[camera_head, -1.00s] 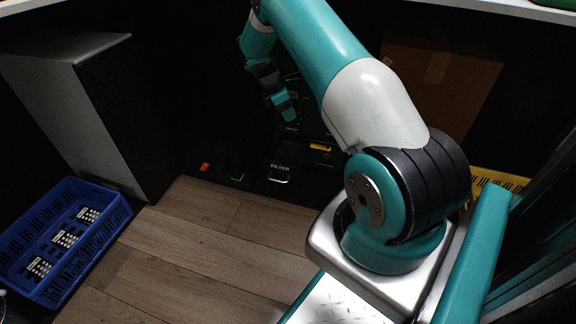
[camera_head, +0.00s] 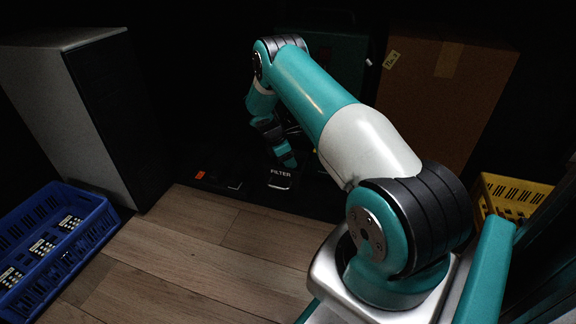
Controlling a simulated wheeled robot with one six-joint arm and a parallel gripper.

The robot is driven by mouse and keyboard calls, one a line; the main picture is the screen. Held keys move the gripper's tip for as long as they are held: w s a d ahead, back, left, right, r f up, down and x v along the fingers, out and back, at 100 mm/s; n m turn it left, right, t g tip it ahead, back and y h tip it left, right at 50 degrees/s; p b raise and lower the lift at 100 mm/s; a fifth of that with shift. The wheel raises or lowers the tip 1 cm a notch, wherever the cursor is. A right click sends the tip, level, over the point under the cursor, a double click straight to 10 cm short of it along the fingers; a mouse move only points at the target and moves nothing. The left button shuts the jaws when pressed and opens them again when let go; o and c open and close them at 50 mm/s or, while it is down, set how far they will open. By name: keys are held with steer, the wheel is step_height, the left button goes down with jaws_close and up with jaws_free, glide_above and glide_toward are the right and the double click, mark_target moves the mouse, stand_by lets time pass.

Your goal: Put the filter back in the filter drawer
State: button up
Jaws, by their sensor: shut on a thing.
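The filter drawer (camera_head: 281,174), a black front marked FILTER with a pale handle outline, is low at the back, just beyond the wooden floor. My gripper (camera_head: 288,160) is small and dark in this view, directly above the drawer front and close to it. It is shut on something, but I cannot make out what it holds. I cannot tell the filter apart from the dark surroundings, nor how far the drawer stands open.
A blue crate (camera_head: 108,228) with black-and-white items stands at left, beside a tall grey-sided cabinet (camera_head: 52,105). A cardboard box (camera_head: 445,105) and a yellow crate (camera_head: 515,190) are at right. The wooden floor (camera_head: 200,250) in the middle is clear.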

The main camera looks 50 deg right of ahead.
steer(key=shift+f, duration=0.4)
steer(key=shift+f, duration=0.6)
steer(key=o, duration=0.6)
